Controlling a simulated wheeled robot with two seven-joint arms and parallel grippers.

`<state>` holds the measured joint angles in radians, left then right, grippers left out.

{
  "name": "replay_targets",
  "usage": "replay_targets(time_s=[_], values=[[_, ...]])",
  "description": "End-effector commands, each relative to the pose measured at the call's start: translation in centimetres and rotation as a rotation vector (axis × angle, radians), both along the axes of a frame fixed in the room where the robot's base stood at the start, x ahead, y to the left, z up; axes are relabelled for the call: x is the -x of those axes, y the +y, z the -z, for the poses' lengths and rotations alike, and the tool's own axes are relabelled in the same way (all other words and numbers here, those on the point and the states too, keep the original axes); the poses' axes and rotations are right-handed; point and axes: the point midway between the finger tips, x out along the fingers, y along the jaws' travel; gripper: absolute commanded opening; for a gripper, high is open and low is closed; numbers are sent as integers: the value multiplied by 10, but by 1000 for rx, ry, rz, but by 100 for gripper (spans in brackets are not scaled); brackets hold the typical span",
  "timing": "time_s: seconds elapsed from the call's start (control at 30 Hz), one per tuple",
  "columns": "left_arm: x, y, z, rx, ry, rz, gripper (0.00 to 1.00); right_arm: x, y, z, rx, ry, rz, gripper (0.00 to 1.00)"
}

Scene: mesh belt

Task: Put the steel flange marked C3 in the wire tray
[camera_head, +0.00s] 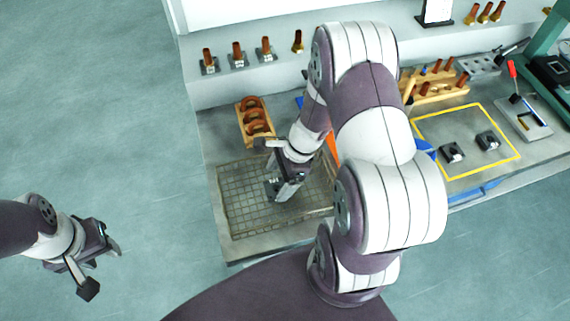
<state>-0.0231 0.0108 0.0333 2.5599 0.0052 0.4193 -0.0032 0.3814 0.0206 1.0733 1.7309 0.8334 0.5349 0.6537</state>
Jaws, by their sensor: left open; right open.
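The wire tray (236,210) is a rectangular dark mesh at the left end of the bench. My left gripper (101,269) is open and empty, out over the floor left of the bench. I cannot make out a steel flange marked C3. Two small dark grey pieces, one on the left (453,152) and one on the right (488,140), sit inside a yellow outline, with no readable marks.
A wooden holder with copper-coloured rings (255,121) stands behind the tray. A wooden rack (436,86) with brown pegs stands at the back right. Brown posts on metal blocks (238,55) line the rear ledge. My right arm hides the bench's middle.

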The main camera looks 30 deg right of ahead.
Motion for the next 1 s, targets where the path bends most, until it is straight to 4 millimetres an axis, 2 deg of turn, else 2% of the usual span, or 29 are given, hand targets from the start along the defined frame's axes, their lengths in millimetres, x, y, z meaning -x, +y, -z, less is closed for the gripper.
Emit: replay_targets(time_s=[0.03,0.2,0.4,0.47,0.57,0.6,0.7,0.77,0.8,0.87,1.0], values=[[0,0,-2,0,0,0,43,0,-6,-15,1,-5,3,85],[0,0,-4,0,0,0,43,4,-23,-57,1,-6,4,85],[0,0,-4,0,0,0,43,7,-35,-86,3,-5,-2,85],[0,0,-4,0,0,0,43,9,-31,-92,29,-18,-82,85],[0,0,-4,0,0,0,43,20,-11,-108,166,-106,-543,85],[0,0,-4,0,0,0,43,25,-1,-115,230,-156,-792,85],[0,0,-4,0,0,0,43,34,19,-128,360,-276,-1345,85],[0,0,-4,0,0,0,43,37,27,-133,411,-328,-1585,85],[0,0,-4,0,0,0,43,39,31,-135,433,-352,-1690,85],[0,0,-4,0,0,0,43,39,33,-137,450,-371,-1776,85],[0,0,-4,0,0,0,43,40,33,-137,453,-374,-1793,85]])
